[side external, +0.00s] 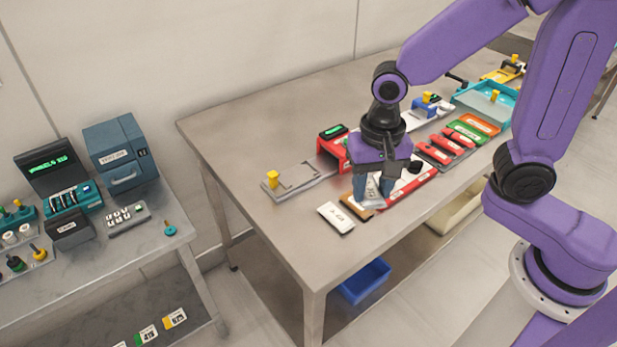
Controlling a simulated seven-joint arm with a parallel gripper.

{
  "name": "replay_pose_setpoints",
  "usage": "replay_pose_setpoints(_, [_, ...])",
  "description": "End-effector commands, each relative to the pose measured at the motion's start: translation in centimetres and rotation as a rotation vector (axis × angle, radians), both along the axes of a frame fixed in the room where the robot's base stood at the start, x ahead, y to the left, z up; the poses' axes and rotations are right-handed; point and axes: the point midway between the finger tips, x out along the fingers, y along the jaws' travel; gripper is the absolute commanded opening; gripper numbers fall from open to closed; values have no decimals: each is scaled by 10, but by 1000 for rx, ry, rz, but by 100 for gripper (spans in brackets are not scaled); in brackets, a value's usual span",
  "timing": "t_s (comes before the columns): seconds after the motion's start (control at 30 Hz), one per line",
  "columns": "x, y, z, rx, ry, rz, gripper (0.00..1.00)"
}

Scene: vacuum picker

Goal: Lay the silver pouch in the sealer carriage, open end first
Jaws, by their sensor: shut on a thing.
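My gripper (373,187) points down over the front part of the steel table, its fingers shut on a small silver-grey piece (371,200) that looks like the silver pouch. The fingers hide much of it, and I cannot tell which end is open. Just below it is a brown pad (352,206); I cannot tell whether they touch. A red machine with a green display (333,133), which may be the sealer, stands behind my gripper. A red-edged white tray (424,178) extends to the right of my gripper; I cannot tell whether it is the carriage.
A white labelled packet (336,217) lies left of the brown pad. A grey plate with a yellow knob (290,182) is farther left. Red, green and orange trays (474,125) and a teal tray (510,92) are at right. The table's left rear is clear.

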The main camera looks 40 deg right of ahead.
Motion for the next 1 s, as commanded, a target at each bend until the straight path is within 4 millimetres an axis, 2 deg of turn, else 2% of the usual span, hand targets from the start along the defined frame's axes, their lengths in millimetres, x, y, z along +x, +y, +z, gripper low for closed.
replay_pose_setpoints(0.03, [13,-1,2,1,0,-113,12])
replay_pose_setpoints(0.3, [70,-15,9,0,0,-687,12])
replay_pose_setpoints(0.5, [98,-27,12,-1,-1,-980,12])
replay_pose_setpoints(0.77, [116,-31,9,-2,1,-1102,12])
replay_pose_setpoints(1.0, [152,-20,-8,-2,1,-1099,12])
